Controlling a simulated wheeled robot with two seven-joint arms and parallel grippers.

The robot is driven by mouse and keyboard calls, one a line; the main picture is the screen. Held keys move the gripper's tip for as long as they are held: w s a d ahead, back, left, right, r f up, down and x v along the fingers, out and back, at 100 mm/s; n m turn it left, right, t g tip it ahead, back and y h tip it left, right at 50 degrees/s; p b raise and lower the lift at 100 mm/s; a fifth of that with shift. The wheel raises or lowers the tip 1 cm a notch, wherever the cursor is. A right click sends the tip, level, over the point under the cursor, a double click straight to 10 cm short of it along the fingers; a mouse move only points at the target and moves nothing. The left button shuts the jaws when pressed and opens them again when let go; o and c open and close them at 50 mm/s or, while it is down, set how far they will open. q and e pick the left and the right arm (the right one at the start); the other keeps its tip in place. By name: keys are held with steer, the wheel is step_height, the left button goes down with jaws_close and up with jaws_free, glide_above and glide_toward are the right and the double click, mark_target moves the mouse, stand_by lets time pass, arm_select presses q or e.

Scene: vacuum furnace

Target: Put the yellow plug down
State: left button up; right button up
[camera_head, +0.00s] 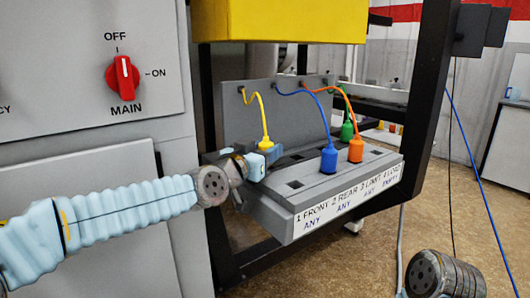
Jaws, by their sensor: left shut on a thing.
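The yellow plug (265,144) is upright on the end of its yellow cable, over the left part of the grey socket panel (330,190). My left gripper (262,162) is shut on the plug from the left. Its fingers hide the plug's lower end, so I cannot tell whether it touches the panel. A dark square opening (295,184) shows in the panel to the right of the gripper. My right gripper is out of view.
A blue plug (329,159), an orange plug (356,150) and a green plug (347,130) stand on the panel to the right, their cables arching above. A black frame post (422,95) rises at the right. A red main switch (123,77) is on the left cabinet.

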arm_select(q)
steer(key=shift+f+b, duration=0.35)
steer(key=shift+b, duration=0.05)
steer(key=o, duration=1)
steer(key=shift+o, duration=0.2)
steer(key=shift+r, duration=0.15)
steer(key=shift+r+p, duration=0.3)
steer(key=shift+p, duration=0.15)
steer(key=b+v, duration=1.2)
steer(key=b, duration=0.1)
steer(key=shift+b, duration=0.3)
